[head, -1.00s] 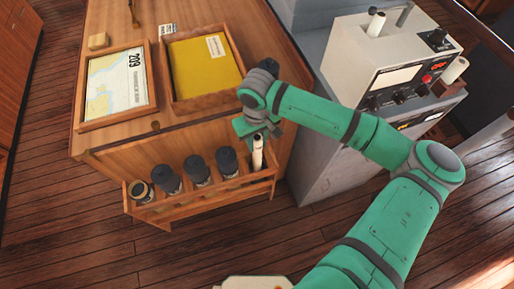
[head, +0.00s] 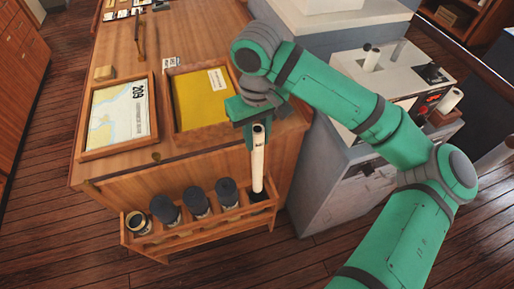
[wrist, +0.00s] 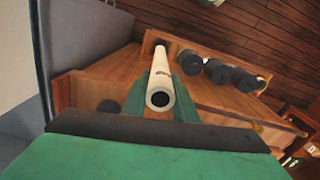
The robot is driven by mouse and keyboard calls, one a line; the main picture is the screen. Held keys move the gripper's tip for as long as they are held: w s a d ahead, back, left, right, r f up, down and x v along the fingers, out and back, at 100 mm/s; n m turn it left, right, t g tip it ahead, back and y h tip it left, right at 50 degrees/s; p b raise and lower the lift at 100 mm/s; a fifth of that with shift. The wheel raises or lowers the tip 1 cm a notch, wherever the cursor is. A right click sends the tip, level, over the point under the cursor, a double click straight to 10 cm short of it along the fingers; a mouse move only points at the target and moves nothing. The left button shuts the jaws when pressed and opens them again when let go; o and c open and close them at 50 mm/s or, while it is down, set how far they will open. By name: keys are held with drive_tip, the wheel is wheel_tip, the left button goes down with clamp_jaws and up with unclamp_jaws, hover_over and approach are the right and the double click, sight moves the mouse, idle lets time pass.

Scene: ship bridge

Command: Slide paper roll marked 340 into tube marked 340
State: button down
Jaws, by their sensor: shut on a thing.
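The white paper roll (head: 258,160) is upright in my gripper (head: 257,128), above the right end of the wooden rack. Its lower end meets a dark round opening there; I cannot tell whether it is still inside. In the wrist view the roll (wrist: 161,82) points away between my fingers (wrist: 162,95), its near end hollow; its small dark marking is unreadable. At the rack's left end is an open tube (head: 138,222) with a pale rim. Three dark-capped tubes (head: 165,209) stand between it and the roll. No tube numbers are readable.
The wooden rack (head: 190,246) sits against the front of a wooden desk (head: 200,160). On the desk are a framed chart (head: 118,118) and a tray with a yellow folder (head: 203,100). A grey console (head: 350,180) stands close on the right.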

sight(257, 128)
drive_tip(key=shift+r, duration=3.75)
